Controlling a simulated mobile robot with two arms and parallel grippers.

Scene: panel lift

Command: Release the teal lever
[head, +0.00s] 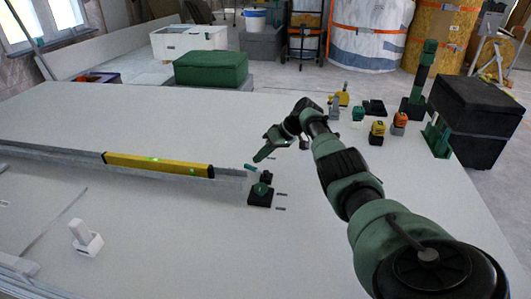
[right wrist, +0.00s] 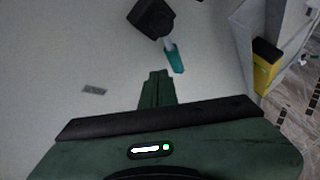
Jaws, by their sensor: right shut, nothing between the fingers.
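The teal lever (head: 250,168) is a small teal handle beside a black block (head: 266,177) near the middle of the white panel. In the right wrist view the teal lever (right wrist: 175,58) sticks out from a black block (right wrist: 152,18) on a pale stem. My right gripper (head: 262,156) is shut and empty, just above and behind the lever in the head view. In the right wrist view its closed fingers (right wrist: 157,88) point toward the lever, with a visible gap to it. My left gripper is not in view.
A yellow spirit level (head: 158,163) lies along a grey rail (head: 228,184) left of the lever. A white block (head: 85,240) stands at lower left. Several small tools and a black box (head: 475,115) are at right.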

